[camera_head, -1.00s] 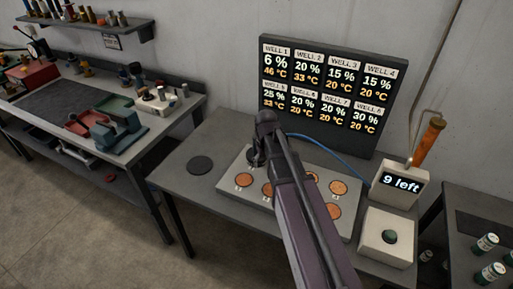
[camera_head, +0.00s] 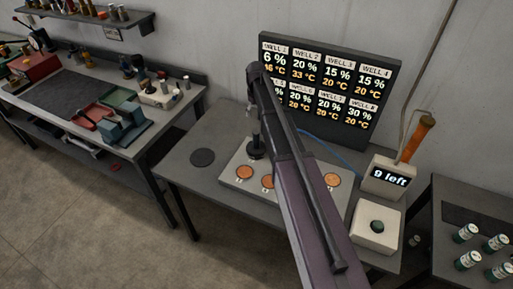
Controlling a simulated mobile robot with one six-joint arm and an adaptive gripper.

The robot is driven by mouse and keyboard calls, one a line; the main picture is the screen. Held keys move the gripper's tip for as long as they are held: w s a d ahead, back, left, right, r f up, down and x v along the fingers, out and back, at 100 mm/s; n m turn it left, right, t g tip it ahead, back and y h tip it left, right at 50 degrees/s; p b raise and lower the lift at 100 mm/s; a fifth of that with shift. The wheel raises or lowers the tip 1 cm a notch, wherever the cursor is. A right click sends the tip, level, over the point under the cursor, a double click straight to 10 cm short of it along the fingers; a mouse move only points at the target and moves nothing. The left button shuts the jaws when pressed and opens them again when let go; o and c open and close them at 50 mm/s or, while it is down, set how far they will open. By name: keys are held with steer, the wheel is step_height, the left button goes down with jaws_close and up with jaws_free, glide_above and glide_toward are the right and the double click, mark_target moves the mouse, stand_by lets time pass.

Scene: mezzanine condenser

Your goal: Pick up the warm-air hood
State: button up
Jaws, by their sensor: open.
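A dark round piece, which looks like the warm-air hood (camera_head: 256,152), stands on the pale well plate (camera_head: 236,181) at its back left. Its upper part merges with my dark gripper (camera_head: 254,132), which points down right above it. I cannot tell whether the fingers are around it or only over it. The gripper is open. My arm crosses the middle of the view and hides much of the plate. A few copper-coloured wells (camera_head: 243,172) show in front of the hood.
A flat dark disc (camera_head: 202,157) lies left of the plate. The readout board (camera_head: 335,85) stands behind. To the right are a "9 left" box (camera_head: 388,178) with an orange-handled tool (camera_head: 415,138) and a green-button box (camera_head: 377,240). The table's left front is clear.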

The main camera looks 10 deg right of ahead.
mark_target(256, 131)
steer(key=shift+f, duration=0.15)
step_height(256, 131, down, 8)
steer(key=b, duration=0.8)
steer(key=shift+f+b, duration=0.2)
steer(key=shift+b, duration=0.1)
steer(key=shift+s+f+b, duration=0.15)
steer(key=shift+f+b, duration=2.45)
jaws_close()
